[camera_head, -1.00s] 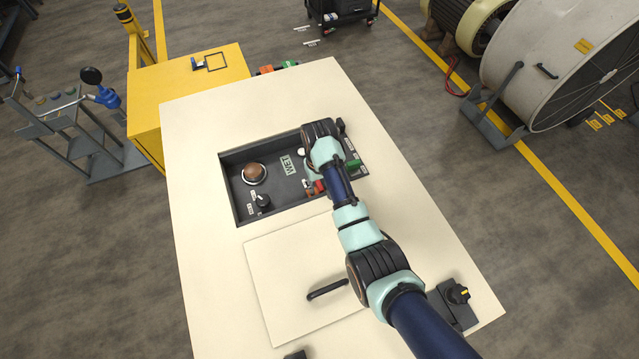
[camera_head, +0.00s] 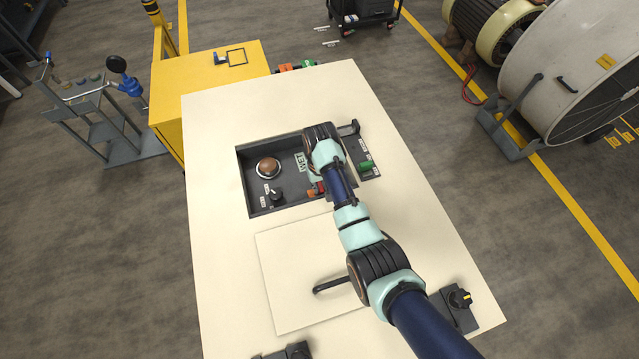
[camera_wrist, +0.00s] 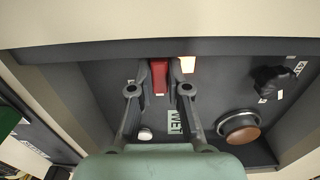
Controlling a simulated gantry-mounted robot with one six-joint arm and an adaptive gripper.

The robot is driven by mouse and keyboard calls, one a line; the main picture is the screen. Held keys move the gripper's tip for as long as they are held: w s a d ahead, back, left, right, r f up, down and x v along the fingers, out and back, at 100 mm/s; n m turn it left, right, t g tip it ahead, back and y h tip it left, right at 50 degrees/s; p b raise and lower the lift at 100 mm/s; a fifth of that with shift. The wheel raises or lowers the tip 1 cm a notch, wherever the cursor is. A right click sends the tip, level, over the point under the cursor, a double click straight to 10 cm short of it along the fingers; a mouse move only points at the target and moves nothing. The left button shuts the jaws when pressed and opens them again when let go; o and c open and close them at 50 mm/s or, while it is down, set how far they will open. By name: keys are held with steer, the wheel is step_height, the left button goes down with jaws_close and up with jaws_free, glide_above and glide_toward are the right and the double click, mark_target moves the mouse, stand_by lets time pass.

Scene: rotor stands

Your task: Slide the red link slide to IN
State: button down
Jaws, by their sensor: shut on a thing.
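The red link slide (camera_wrist: 159,76) is a small red block in the dark recessed panel. In the wrist view it sits between the two fingers of my gripper (camera_wrist: 160,82), which is shut on it. In the head view a bit of red (camera_head: 319,187) shows beside my arm, and the fingers are hidden behind the wrist. No IN mark can be read.
The recess also holds a brown round button (camera_head: 268,167), a black knob (camera_head: 277,194) and a WET label (camera_head: 300,162). A green switch (camera_head: 366,165) is on the right. The recess wall (camera_wrist: 60,55) runs close by the fingers. A lid with a black handle (camera_head: 330,286) lies in front.

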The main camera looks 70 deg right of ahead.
steer(key=shift+w, duration=0.1)
steer(key=c, duration=1.1)
jaws_free()
steer(key=shift+w+a, duration=0.15)
step_height(320, 180, up, 8)
steer(key=shift+f, duration=0.25)
